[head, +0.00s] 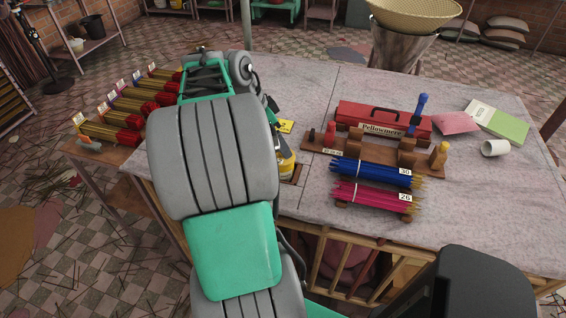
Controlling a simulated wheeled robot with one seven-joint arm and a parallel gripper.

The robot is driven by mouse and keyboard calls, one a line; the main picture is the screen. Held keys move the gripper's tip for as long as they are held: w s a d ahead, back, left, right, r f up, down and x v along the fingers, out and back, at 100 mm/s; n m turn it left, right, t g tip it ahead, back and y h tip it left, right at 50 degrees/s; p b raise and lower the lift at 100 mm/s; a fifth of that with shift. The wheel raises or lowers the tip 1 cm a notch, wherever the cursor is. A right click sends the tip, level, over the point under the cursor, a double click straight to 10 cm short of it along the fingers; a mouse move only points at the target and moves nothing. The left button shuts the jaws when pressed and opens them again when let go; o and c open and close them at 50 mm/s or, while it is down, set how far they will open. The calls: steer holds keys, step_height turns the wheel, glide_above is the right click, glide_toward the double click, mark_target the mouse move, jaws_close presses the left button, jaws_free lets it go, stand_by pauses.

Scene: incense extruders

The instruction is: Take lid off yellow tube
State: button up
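A yellow cylinder (287,166), which looks like the yellow tube, shows just right of my arm near the table's front edge. It has a pale band, and my arm covers its left side. I cannot make out its lid.
A wooden rack (330,146) with pegs stands right of the yellow cylinder, before a red box (384,116). Blue sticks (365,172) and magenta sticks (365,195) lie in front. A white cup (495,148) lies at right. The table's back middle (325,85) is clear.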

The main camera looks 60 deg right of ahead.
mark_target(282, 162)
steer(key=x, duration=0.3)
steer(key=p+x, duration=0.1)
steer(key=x, duration=0.2)
steer(key=shift+w+d+f, duration=0.15)
steer(key=shift+d+f, duration=0.15)
steer(key=shift+f, duration=0.05)
steer(key=c, duration=1.4)
